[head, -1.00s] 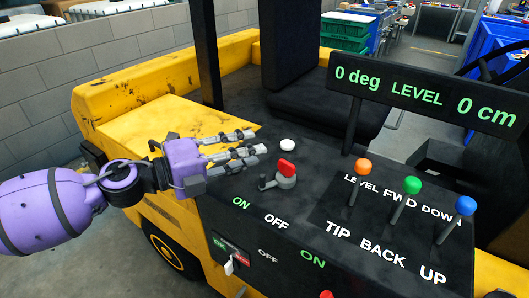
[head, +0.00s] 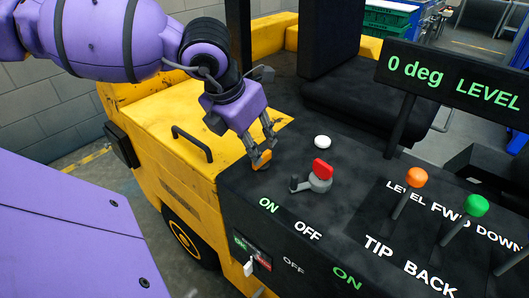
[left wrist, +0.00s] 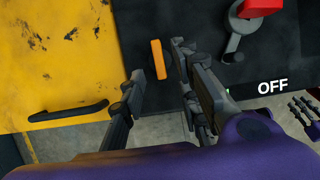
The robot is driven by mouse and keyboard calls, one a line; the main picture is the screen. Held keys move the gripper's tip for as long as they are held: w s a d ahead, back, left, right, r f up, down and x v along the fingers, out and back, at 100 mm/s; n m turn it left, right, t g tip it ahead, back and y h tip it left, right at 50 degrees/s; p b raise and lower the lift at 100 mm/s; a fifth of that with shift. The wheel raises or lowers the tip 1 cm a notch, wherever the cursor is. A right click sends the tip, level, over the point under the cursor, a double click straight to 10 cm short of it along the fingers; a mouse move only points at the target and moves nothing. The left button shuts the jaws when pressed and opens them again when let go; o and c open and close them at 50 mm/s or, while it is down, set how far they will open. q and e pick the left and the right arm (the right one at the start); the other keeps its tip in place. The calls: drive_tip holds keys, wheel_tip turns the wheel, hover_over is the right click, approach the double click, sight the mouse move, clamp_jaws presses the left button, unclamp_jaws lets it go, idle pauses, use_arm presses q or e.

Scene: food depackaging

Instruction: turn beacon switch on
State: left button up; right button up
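My left gripper (head: 263,147) reaches down at the left edge of the black console (head: 345,215). Its fingers are apart, with an orange upright piece (head: 261,160) at their tips. In the left wrist view this orange piece (left wrist: 158,59) lies between the fingers, near the right one; contact is unclear. A red-handled rotary switch (head: 321,169) stands to the right, its dark lever towards the left, above the ON and OFF labels. A white toggle (head: 249,267) sits on the console's front. Which control is the beacon switch is not labelled in view. Dark fingers, apparently my right gripper's (left wrist: 303,112), show partly.
A white round button (head: 322,142) is behind the red switch. An orange-knobbed lever (head: 416,176) and a green-knobbed lever (head: 477,205) stand at the right, below the display (head: 455,85). A black handle (head: 192,142) is on the yellow body (head: 170,115).

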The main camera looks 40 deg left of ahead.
use_arm(q)
drive_tip(key=shift+x, duration=2.75)
drive_tip(key=shift+w+a, duration=0.1)
drive_tip(key=shift+a, duration=0.05)
clamp_jaws()
